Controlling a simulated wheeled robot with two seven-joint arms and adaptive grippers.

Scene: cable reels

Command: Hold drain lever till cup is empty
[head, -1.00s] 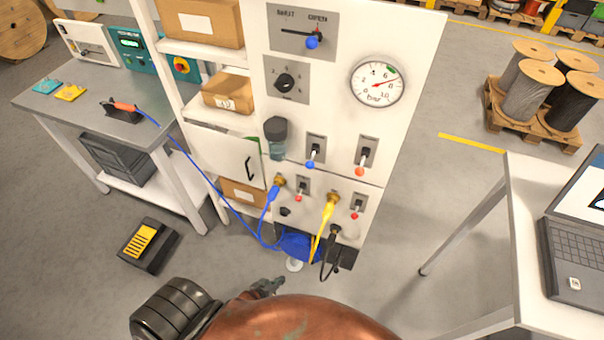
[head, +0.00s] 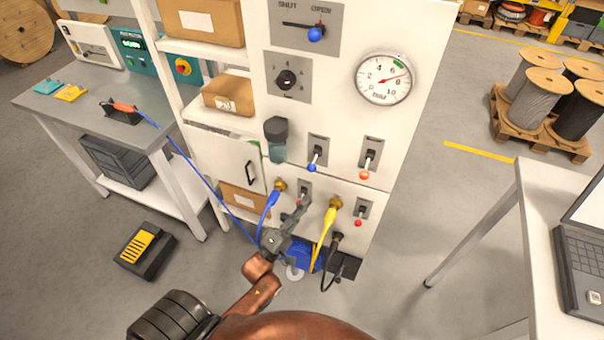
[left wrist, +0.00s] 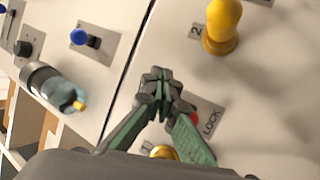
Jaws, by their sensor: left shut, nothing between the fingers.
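The cup (head: 278,150) is a small bluish see-through bowl under a dark cap on the white panel. In the left wrist view the cup (left wrist: 68,96) lies left of my fingers, with a small yellow tip (left wrist: 81,105) at its end, possibly the drain lever. I cannot tell how much liquid is in it. My left gripper (head: 300,209) is shut and empty, in front of the lower panel, below and right of the cup and apart from it. Its green fingers (left wrist: 158,84) show closed together in the left wrist view. My right gripper is not in view.
Close to my left gripper are a blue hose plug (head: 268,203), a yellow plug (head: 330,215) and a red-knobbed lever (head: 358,222). A LOCK plate (left wrist: 211,119) is partly behind a finger. A gauge (head: 384,79) is upper right.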

